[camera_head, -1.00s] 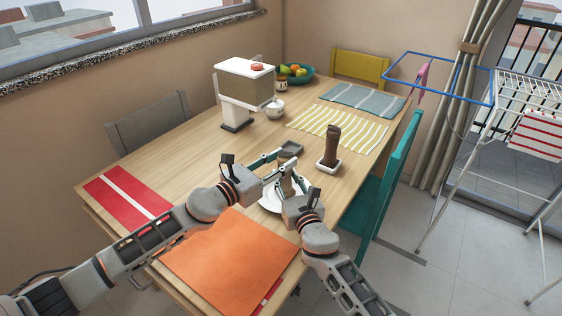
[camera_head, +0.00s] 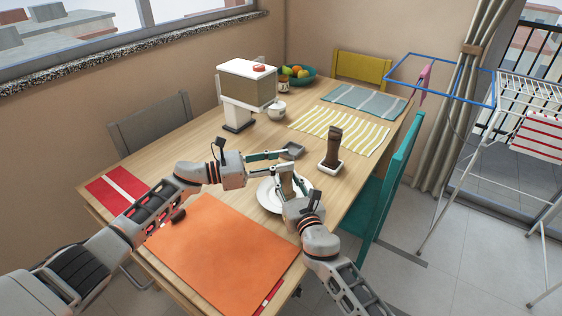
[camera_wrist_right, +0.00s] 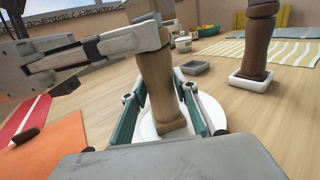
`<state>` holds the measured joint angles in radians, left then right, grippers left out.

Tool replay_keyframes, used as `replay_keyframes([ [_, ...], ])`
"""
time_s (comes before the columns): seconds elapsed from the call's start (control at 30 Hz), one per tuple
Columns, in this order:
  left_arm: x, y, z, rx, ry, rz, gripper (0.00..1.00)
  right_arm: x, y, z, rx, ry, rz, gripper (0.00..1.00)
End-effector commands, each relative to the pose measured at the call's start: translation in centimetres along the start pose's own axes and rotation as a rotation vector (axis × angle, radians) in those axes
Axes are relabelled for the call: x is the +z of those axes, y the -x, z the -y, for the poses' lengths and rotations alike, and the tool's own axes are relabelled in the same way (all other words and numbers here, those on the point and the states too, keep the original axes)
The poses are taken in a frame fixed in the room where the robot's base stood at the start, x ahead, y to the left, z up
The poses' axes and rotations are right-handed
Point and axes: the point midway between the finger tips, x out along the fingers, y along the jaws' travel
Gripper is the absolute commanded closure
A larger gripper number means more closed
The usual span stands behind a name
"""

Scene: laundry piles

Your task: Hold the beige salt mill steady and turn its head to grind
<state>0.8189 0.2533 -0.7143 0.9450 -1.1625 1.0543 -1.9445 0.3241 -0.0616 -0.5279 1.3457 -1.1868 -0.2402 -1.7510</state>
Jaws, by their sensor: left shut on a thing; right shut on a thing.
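The beige salt mill (camera_wrist_right: 160,95) stands upright over the white plate (camera_head: 266,196) in front of me. In the head view the grippers partly cover the mill (camera_head: 287,187). My right gripper (camera_wrist_right: 160,108) is shut on its lower body, one finger on each side. My left gripper (camera_head: 284,160) comes in from the left and is shut on the mill's head; its fingers (camera_wrist_right: 150,40) cross the top of the mill in the right wrist view. The very top of the mill is out of the wrist view.
A dark brown mill (camera_head: 333,146) stands in a white square tray (camera_head: 330,168) to the right. A small grey dish (camera_head: 292,151) lies behind the grippers. An orange mat (camera_head: 220,255) is in front, with a small dark brown object (camera_head: 178,215) near its left edge. A white-topped dispenser (camera_head: 247,85) stands farther back.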

Motion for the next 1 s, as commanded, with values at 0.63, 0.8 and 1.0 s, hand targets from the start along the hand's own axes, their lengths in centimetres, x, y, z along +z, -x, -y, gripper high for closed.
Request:
replay_keyframes([
  [0.63,-0.08,0.06,-0.13,-0.097,-0.001,0.0,0.9,-0.14,0.09,-0.54,0.009,-0.004,-0.001,0.99],
  [0.8,-0.06,0.07,-0.14,-0.097,-0.001,0.0,0.9,-0.12,0.08,-0.5,0.008,-0.004,-0.001,0.99],
  [1.0,-0.04,0.09,-0.14,-0.097,0.0,0.001,0.51,-0.11,0.06,-0.38,0.006,-0.003,-0.001,0.99],
])
